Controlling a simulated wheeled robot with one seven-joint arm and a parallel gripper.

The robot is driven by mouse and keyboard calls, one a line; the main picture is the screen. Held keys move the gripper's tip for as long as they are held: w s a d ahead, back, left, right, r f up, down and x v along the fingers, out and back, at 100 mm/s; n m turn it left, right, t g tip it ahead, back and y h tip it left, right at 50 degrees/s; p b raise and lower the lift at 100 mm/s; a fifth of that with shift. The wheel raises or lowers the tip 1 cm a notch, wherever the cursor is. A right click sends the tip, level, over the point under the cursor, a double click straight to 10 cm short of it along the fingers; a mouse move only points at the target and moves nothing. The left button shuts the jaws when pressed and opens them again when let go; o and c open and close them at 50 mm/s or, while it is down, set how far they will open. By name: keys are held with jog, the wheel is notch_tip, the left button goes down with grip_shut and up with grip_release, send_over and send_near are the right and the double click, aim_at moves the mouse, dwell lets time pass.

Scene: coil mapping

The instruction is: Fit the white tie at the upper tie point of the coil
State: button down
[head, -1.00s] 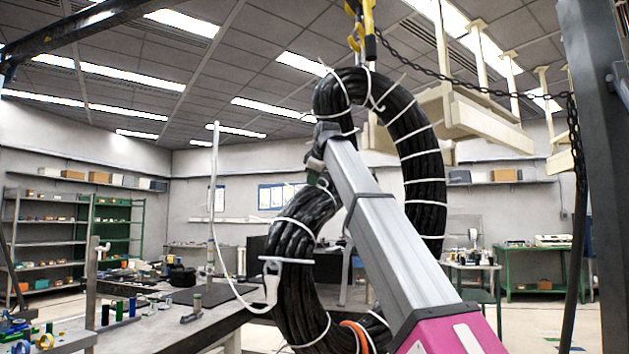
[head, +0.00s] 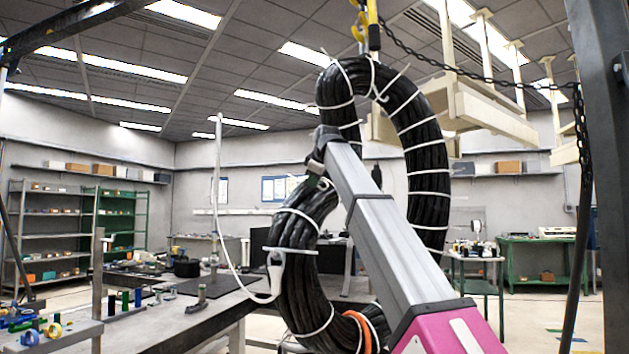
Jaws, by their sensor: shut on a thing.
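The coil (head: 428,165) is a thick black cable bundle hung upright, with several white ties around it. At its top, white ties wrap the bundle and loose tails stick out. A long, thin white strip (head: 219,200) rises left of the coil and curves down to a white hook-shaped piece (head: 276,275) at the coil's left side. I cannot tell whether this strip is the white tie of the task. My arm crosses in front of the coil to a dark joint near its upper left.
A yellow hook (head: 371,25) and a chain (head: 480,85) are above the coil. A workbench (head: 190,325) with rolls and small tools stands at lower left. An orange band (head: 360,328) is low on the coil. A dark post (head: 606,180) stands at right.

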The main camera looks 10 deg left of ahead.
jog(key=shift+w+a+f, duration=0.1)
jog(key=shift+w+f, duration=0.05)
jog(key=shift+f, duration=0.05)
dwell(0.4)
jog(key=shift+x, duration=0.9)
jog(key=shift+w+a+f, duration=0.2)
jog(key=shift+w+f, duration=0.15)
jog(key=shift+f, duration=0.1)
dwell(1.0)
jog(key=c, duration=1)
grip_release()
jog(key=shift+c, duration=0.2)
